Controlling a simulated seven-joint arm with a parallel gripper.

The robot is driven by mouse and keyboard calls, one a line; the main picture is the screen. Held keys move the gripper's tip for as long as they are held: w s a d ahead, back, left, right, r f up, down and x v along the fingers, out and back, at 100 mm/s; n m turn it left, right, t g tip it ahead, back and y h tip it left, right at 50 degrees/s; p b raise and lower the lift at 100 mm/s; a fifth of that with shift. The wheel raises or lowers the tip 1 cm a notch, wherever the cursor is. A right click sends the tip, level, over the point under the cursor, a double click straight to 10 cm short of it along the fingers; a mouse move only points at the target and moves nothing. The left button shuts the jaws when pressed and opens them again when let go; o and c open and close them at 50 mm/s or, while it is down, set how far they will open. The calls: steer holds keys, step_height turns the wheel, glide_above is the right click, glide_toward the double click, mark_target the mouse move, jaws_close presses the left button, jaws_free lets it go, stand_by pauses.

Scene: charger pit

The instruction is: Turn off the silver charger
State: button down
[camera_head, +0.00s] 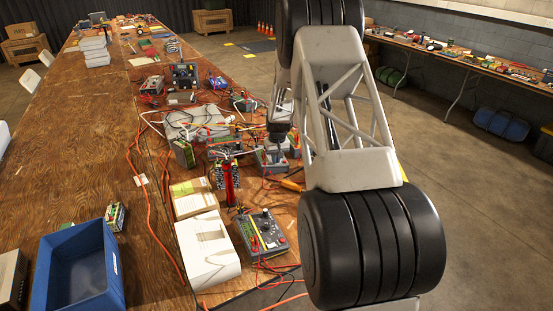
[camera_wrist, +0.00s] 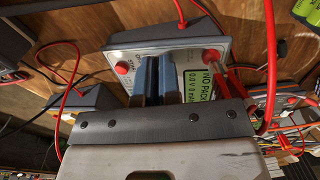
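The silver charger (camera_wrist: 205,58) is a grey-silver box below my gripper in the wrist view. Its green display (camera_wrist: 206,85) is lit and reads "NO PACK" with zero values. In the head view, my gripper (camera_head: 277,148) points down at the charger (camera_head: 268,163).
Other chargers and meters, such as a dark one (camera_head: 263,233), crowd the table among red and orange cables. A white box (camera_head: 207,250) and a blue bin (camera_head: 78,270) stand in front. The table's left side is mostly clear.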

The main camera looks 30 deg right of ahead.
step_height(320, 180, up, 14)
steer(key=d, duration=0.1)
stand_by(0.5)
steer(key=shift+s+d, duration=0.1)
steer(key=shift+d, duration=0.1)
steer(key=shift+d, duration=0.25)
steer(key=shift+f, duration=0.1)
steer(key=f, duration=1.3)
steer(key=shift+a+f, duration=0.35)
steer(key=shift+a, duration=0.05)
